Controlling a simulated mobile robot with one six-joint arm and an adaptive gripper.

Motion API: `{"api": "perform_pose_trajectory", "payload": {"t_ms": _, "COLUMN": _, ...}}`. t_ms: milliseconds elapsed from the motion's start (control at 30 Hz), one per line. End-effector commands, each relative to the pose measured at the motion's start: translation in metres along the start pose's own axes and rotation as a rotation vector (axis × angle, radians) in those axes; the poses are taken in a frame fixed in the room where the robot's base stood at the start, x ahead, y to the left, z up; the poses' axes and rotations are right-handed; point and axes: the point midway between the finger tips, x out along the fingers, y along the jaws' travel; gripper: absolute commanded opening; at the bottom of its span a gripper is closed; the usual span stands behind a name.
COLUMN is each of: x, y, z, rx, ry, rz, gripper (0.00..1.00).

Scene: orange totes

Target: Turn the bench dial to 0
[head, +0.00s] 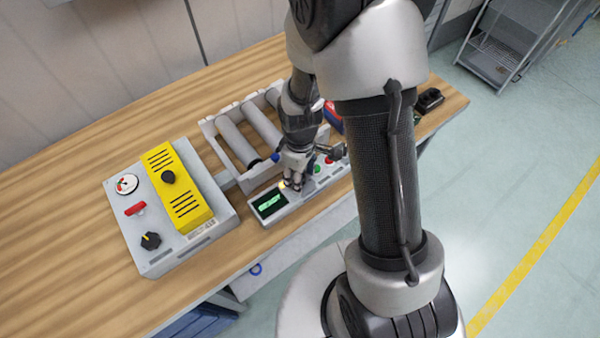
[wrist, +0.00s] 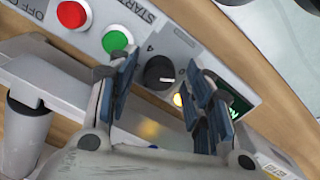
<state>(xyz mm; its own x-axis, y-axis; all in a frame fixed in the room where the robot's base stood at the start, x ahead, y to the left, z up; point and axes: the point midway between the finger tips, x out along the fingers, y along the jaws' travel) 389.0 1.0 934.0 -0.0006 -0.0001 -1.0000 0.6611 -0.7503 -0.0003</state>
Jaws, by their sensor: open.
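The bench dial, a small dark round knob (wrist: 160,72), sits on a grey control panel (wrist: 190,48) in the wrist view. A "4" is printed beside it; its exact setting is too small to read. My gripper (wrist: 166,82) is open, with the dial showing between its blue-padded fingers; I cannot tell whether they touch it. In the head view my gripper (head: 293,185) is low over the panel (head: 318,184) and hides the dial. A display with green characters (head: 269,201) is left of the gripper, its reading unclear.
Green (wrist: 115,41) and red (wrist: 72,14) buttons sit near the dial, with a lit yellow lamp (wrist: 178,100) beside it. A roller rack (head: 226,160) stands behind the panel. A grey box with a yellow cover (head: 180,185) is at left. Bare wood lies around it.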

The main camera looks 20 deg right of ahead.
Motion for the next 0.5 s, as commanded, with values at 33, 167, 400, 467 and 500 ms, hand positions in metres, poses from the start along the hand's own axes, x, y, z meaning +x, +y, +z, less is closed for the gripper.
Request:
{"api": "perform_pose_trajectory", "payload": {"t_ms": 33, "x": 0.000, "y": 0.000, "z": 0.000, "rx": 0.000, "ry": 0.001, "rz": 0.001, "gripper": 0.47}}
{"api": "perform_pose_trajectory", "payload": {"t_ms": 167, "x": -0.001, "y": 0.000, "z": 0.000, "rx": 0.000, "ry": 0.001, "rz": 0.001, "gripper": 0.47}}
{"api": "perform_pose_trajectory", "payload": {"t_ms": 400, "x": -0.025, "y": 0.001, "z": -0.001, "rx": 0.000, "ry": 0.005, "rz": 0.005, "gripper": 0.47}}
{"api": "perform_pose_trajectory", "payload": {"t_ms": 467, "x": -0.035, "y": 0.001, "z": -0.001, "rx": 0.000, "ry": 0.005, "rz": 0.005, "gripper": 0.47}}
{"api": "perform_pose_trajectory", "payload": {"t_ms": 500, "x": -0.041, "y": 0.001, "z": -0.001, "rx": 0.000, "ry": 0.004, "rz": 0.004, "gripper": 0.47}}
